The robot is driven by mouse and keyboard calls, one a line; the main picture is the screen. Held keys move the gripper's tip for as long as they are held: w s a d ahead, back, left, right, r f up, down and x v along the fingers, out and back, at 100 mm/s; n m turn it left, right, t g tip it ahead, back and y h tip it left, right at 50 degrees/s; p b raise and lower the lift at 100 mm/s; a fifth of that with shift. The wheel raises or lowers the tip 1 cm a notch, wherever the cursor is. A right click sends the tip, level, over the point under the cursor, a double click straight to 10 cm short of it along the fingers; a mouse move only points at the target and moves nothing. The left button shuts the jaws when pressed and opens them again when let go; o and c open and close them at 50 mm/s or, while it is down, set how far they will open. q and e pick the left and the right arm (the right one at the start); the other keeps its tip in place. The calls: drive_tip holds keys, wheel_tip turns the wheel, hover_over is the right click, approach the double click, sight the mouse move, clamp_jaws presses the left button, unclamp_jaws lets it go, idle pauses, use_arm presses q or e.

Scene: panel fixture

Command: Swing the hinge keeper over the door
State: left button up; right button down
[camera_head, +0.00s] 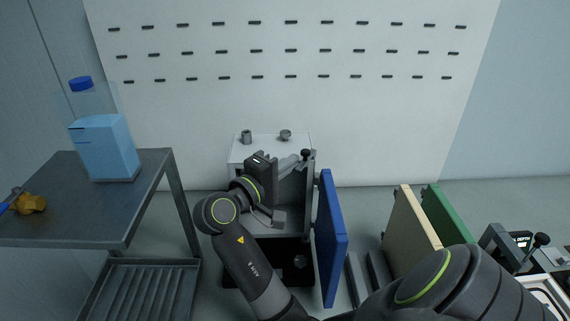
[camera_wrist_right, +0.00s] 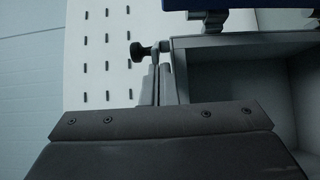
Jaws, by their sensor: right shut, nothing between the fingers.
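The blue door (camera_head: 330,240) stands swung open at the right side of the grey cabinet (camera_head: 272,150); its edge shows at the top of the right wrist view (camera_wrist_right: 230,4). A small black knob (camera_head: 306,153) on a grey stem sits at the cabinet's upper right corner, near the door's top; it appears to be the hinge keeper. The knob also shows in the right wrist view (camera_wrist_right: 138,51). My right gripper (camera_head: 297,160) is shut and empty, its fingertips (camera_wrist_right: 158,72) close to the knob's stem; I cannot tell whether they touch. My left gripper is out of view.
A metal side table (camera_head: 60,225) at left carries a blue-capped bottle (camera_head: 105,145) and an orange-brown piece (camera_head: 30,203). A cream panel (camera_head: 410,225) and a green panel (camera_head: 445,215) stand right of the door. A slotted white wall (camera_head: 350,120) is behind.

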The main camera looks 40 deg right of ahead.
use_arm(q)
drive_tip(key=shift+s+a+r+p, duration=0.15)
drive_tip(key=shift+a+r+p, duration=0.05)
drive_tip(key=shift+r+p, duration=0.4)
use_arm(e)
drive_tip(key=shift+s+a+r+n+t, duration=0.15)
drive_tip(key=shift+s+n+t, duration=0.35)
drive_tip(key=shift+t, duration=0.4)
